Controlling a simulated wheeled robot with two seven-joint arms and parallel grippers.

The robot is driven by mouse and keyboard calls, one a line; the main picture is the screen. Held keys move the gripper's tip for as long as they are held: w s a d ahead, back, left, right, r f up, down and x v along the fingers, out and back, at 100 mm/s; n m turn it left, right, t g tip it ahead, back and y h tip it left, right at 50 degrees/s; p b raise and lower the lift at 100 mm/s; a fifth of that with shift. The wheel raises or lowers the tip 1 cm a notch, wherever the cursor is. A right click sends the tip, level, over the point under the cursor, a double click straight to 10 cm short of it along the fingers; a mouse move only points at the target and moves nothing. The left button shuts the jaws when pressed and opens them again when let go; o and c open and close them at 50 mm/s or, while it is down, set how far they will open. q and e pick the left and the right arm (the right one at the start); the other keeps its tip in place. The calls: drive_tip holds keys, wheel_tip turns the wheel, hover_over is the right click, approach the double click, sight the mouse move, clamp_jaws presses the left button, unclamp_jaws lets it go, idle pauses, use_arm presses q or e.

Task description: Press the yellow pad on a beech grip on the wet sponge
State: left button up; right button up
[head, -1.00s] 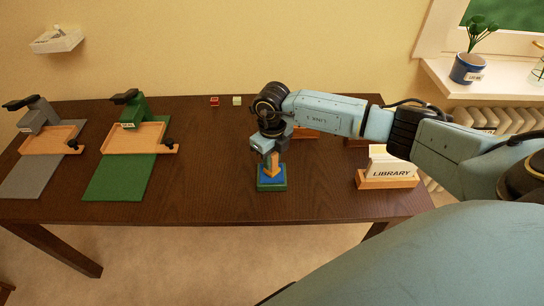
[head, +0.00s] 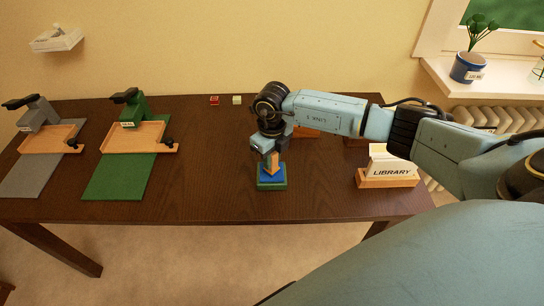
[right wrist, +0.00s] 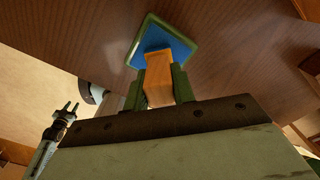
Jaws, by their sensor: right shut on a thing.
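My right gripper (head: 271,152) is shut on an upright beech grip (head: 273,166), above a blue sponge (head: 264,181) in a green tray (head: 272,187) near the table's front middle. The right wrist view shows the grip (right wrist: 158,82) between both fingers of my gripper (right wrist: 159,88), its far end over the blue sponge (right wrist: 178,45). I see no yellow on the pad end; it is hidden or too small to tell. Contact with the sponge looks likely but is not clear.
A green stand (head: 135,108) and a grey stand (head: 38,116), each with a wooden tray, are at the left. A LIBRARY card box (head: 388,181) is at the right. Two small blocks, red (head: 214,100) and pale (head: 237,100), lie at the back. Table left of the sponge is clear.

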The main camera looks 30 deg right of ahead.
idle(0.3)
wheel_tip(320, 180, up, 7)
drive_tip(key=p, duration=0.5)
idle(0.7)
